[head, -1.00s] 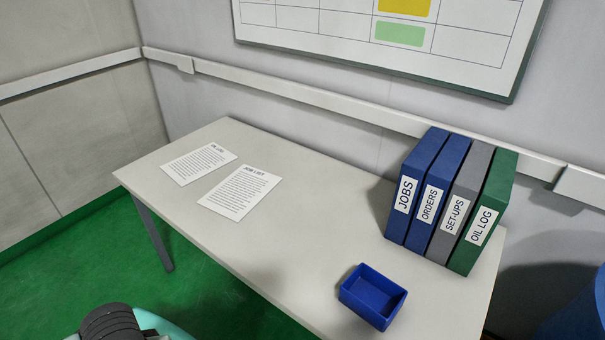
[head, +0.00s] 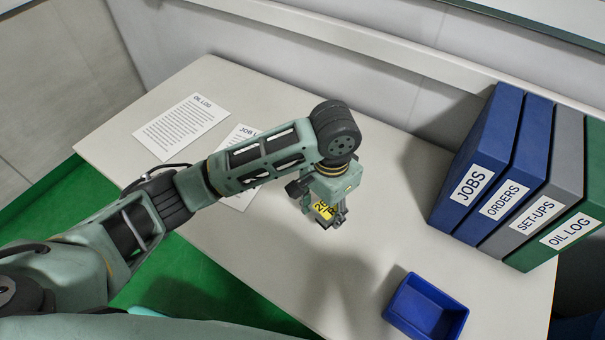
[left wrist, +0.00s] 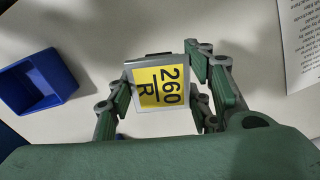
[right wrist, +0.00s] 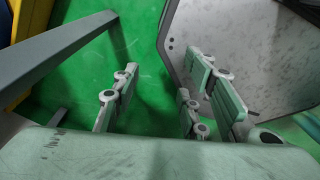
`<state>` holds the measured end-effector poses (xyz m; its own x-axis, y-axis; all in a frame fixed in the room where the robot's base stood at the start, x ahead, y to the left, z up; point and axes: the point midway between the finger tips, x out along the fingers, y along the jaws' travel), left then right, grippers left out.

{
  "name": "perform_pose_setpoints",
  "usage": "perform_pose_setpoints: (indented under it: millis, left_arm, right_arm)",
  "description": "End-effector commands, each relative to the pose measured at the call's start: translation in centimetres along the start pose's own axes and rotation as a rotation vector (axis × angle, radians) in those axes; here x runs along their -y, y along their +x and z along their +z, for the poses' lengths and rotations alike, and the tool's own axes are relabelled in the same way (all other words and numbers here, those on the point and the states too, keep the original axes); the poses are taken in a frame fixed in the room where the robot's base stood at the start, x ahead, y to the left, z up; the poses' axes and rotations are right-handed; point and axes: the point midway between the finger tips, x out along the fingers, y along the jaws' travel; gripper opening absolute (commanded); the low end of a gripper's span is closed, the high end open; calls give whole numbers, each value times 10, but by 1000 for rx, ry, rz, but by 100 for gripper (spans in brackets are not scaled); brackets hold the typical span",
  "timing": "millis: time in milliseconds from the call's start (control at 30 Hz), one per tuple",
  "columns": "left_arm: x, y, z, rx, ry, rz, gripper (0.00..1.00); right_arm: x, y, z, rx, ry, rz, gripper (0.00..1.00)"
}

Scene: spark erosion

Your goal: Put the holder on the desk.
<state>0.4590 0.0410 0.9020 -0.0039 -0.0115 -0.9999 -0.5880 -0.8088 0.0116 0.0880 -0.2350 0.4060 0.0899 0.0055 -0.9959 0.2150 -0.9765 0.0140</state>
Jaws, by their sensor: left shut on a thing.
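The holder (left wrist: 160,86) is a small grey block with a yellow label reading "260 R". My left gripper (head: 328,216) is shut on it over the middle of the desk (head: 285,270). My right gripper (right wrist: 160,92) is open and empty above the green floor, beside a grey leg.
A blue bin (head: 426,307) stands on the desk at the front right. Several binders (head: 510,180) stand at the back right. Two printed sheets lie on the left; the oil log sheet (head: 183,125) is clear, the job list (head: 238,138) partly hidden by my arm.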

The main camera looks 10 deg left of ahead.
Motion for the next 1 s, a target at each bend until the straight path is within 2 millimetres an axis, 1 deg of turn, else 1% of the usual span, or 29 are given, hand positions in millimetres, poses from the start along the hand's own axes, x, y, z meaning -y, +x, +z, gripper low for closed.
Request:
perform_pose_setpoints:
  millis: [33, 100, 200, 267, 367, 533, 700, 833, 933, 1000]
  left_arm:
    - [-5, -3, -10, 0, 36, -5, 10]
    - [-9, -7, -18, 2, 75, -10, 10]
    - [-11, -8, -23, 5, 105, -14, 10]
    - [-7, -7, -21, 7, 111, -16, 10]
    - [6, 2, -10, 10, 112, -17, 10]
    - [37, 25, 17, 12, 109, -17, 10]
    - [64, 45, 38, 9, 110, -17, 10]
    - [75, 55, 47, 6, 112, -15, 10]
    - [78, 59, 50, 6, 113, -15, 10]
    - [78, 66, 50, 7, 114, -14, 10]
  right_arm:
    - [-2, 2, 4, 5, 0, 2, 40]
    - [-4, 3, 8, 11, 0, 5, 40]
    - [-6, 3, 11, 15, 0, 7, 40]
    - [-6, 2, 10, 15, 0, 7, 40]
    - [-6, -3, 8, 12, 0, 7, 40]
    - [-5, -11, 0, 1, 1, 6, 40]
    - [2, -17, -4, -4, 5, -2, 40]
    - [6, -19, -5, -5, 6, -7, 40]
    - [6, -20, -5, -5, 6, -8, 40]
    - [6, -21, -5, -5, 5, -7, 40]
